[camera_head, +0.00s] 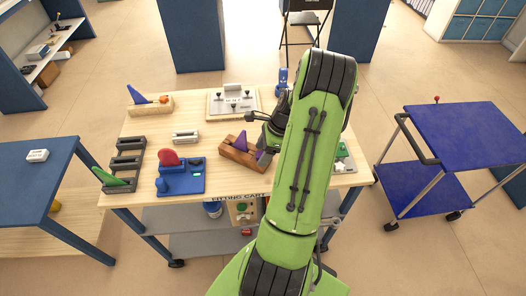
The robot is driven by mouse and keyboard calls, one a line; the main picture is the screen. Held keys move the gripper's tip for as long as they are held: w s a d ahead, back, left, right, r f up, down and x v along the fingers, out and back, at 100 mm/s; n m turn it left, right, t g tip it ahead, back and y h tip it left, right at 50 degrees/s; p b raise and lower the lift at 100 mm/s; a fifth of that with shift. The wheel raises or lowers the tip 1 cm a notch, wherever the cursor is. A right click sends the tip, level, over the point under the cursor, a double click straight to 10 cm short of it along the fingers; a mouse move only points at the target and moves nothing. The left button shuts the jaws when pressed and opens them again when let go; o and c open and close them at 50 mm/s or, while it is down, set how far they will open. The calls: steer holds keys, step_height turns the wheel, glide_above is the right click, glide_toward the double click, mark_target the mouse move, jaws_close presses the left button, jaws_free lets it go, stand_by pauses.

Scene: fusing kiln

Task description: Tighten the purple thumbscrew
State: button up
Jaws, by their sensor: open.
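A brown wooden block (232,158) lies on the light wooden top of the cart, near the middle. A purple upright fin (240,143) stands on it. A smaller purple part (260,155), which may be the purple thumbscrew, shows at the block's right end, partly hidden by my gripper. My gripper (265,144) is open, just above the right end of the block. My green arm covers the area to its right. I cannot tell whether the fingers touch the purple part.
A pale block with a blue fin (135,94), a grey panel (216,103), a blue fixture with a red disc (180,184) and dark grey trays (125,161) share the cart top (222,192). A blue table (30,190) stands left, a blue trolley (470,130) right.

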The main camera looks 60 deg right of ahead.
steer(key=c, duration=1.1)
steer(key=shift+s+a+r+m+h+p, duration=0.15)
steer(key=shift+m+p, duration=0.1)
steer(key=shift+m, duration=0.35)
steer(key=shift+w+d+r+m+h+p, duration=0.1)
steer(key=shift+m+h+p, duration=0.1)
steer(key=shift+m, duration=0.4)
steer(key=m, duration=0.1)
steer(key=m+h, duration=0.1)
steer(key=shift+f+m+t, duration=0.2)
steer(key=shift+m+t, duration=0.2)
steer(key=shift+a+m+h, duration=0.15)
steer(key=shift+m+h, duration=0.1)
steer(key=shift+m, duration=0.35)
steer(key=m+h, duration=0.1)
steer(key=m, duration=0.2)
steer(key=shift+a, duration=0.15)
steer(key=shift+m+h, duration=0.3)
steer(key=shift+m, duration=0.2)
